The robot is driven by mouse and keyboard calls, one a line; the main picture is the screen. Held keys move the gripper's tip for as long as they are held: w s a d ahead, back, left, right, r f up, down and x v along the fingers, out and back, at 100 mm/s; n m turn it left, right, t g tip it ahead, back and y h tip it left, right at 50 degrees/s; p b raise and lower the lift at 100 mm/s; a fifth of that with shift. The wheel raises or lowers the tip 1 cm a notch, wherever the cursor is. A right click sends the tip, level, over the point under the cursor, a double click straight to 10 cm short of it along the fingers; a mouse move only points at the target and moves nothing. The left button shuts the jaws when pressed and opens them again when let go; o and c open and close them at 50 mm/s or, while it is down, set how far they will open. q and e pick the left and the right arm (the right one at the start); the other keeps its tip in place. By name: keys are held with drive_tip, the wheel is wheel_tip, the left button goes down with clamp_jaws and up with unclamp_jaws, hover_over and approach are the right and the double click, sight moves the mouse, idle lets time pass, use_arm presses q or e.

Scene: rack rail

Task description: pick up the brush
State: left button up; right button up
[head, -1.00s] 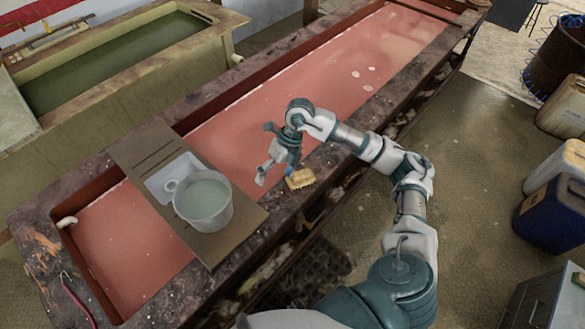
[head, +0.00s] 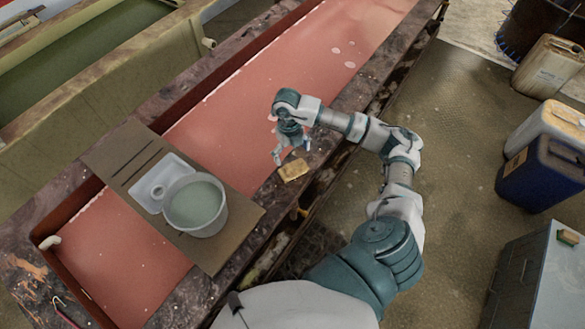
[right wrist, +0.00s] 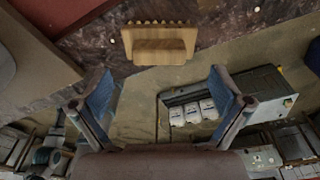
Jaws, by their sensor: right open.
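The brush (head: 294,170) is a small yellow-tan block lying on the dark, worn rim of the red tank. In the right wrist view the brush (right wrist: 159,43) shows a wooden body with a toothed edge, ahead of the fingers and apart from them. My right gripper (head: 292,157) is just above and beside the brush in the head view. In the right wrist view my right gripper (right wrist: 160,98) is open, its two blue-padded fingers spread wide with nothing between them. My left gripper is not in view.
A bucket of greenish liquid (head: 195,205) and a white tray (head: 150,185) stand on a brown board (head: 108,160) across the red tank (head: 240,120). The tank's rim (head: 340,130) is narrow. Blue and white canisters (head: 540,172) stand on the floor at right.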

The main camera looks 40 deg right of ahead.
sight(293, 163)
drive_tip(key=shift+s+d+f+p, duration=0.15)
drive_tip(key=shift+s+f+p, duration=0.15)
drive_tip(key=shift+f, duration=0.4)
wheel_tip(293, 163, down, 4)
drive_tip(key=shift+s+r+p, duration=0.15)
drive_tip(key=shift+r+p, duration=0.1)
drive_tip(key=shift+p, duration=0.2)
drive_tip(key=shift+a+f, duration=0.2)
drive_tip(key=shift+f, duration=0.05)
drive_tip(key=c, duration=1.4)
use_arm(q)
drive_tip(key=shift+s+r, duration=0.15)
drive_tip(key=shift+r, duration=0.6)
use_arm(e)
drive_tip(key=shift+r, duration=0.15)
